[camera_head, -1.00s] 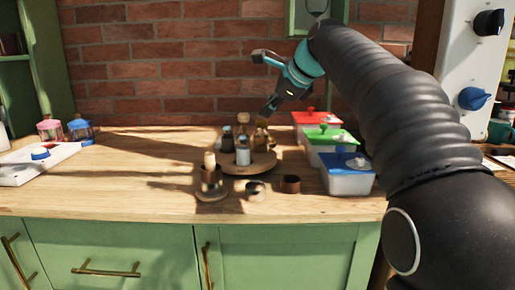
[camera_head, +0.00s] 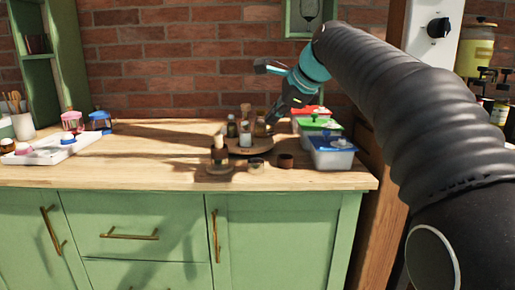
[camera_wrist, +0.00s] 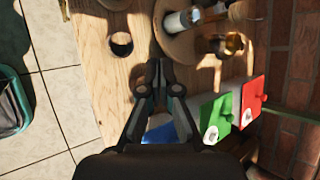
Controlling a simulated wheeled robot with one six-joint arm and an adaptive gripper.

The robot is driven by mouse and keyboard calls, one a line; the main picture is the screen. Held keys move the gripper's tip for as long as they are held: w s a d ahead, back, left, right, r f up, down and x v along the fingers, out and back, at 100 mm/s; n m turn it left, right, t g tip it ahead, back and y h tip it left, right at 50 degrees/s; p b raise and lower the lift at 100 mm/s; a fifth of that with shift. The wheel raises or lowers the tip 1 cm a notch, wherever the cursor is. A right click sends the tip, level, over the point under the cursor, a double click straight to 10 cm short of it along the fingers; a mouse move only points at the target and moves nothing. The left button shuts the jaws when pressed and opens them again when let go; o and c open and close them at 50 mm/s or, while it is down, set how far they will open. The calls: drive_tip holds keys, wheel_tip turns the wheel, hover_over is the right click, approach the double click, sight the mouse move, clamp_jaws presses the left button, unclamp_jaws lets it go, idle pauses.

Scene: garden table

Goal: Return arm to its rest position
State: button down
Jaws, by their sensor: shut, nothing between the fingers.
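My gripper (camera_head: 276,112) is raised over the right part of the wooden counter (camera_head: 150,170), near the round wooden tray (camera_head: 262,149). In the wrist view its fingers (camera_wrist: 156,72) are together and hold nothing. The tray bears several small bottles, one of them with a white label (camera_head: 246,134). In the head view my arm reaches in from the right and hides part of the wall and counter behind it.
Containers with red (camera_head: 312,111), green (camera_head: 318,123) and blue (camera_head: 333,144) lids stand just right of the tray. A white tray (camera_head: 50,152) lies left. The counter's middle is clear.

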drive_tip(key=s+d+f+n+h, duration=0.2)
drive_tip(key=s+d+f+n, duration=0.2)
drive_tip(key=s+f, duration=0.5)
drive_tip(key=s+d+f+n+h, duration=0.1)
drive_tip(key=s+d+f+n, duration=0.2)
drive_tip(key=s+f+n, duration=0.4)
drive_tip(key=s+d+f+n+g+h, duration=0.1)
drive_tip(key=s+d+f+n, duration=0.3)
drive_tip(key=s+f, duration=0.8)
drive_tip(key=s+n+h, duration=0.1)
drive_tip(key=s+n, duration=0.1)
drive_tip(key=s, duration=0.3)
drive_tip(key=shift+d+h, duration=0.3)
drive_tip(key=shift+d, duration=0.05)
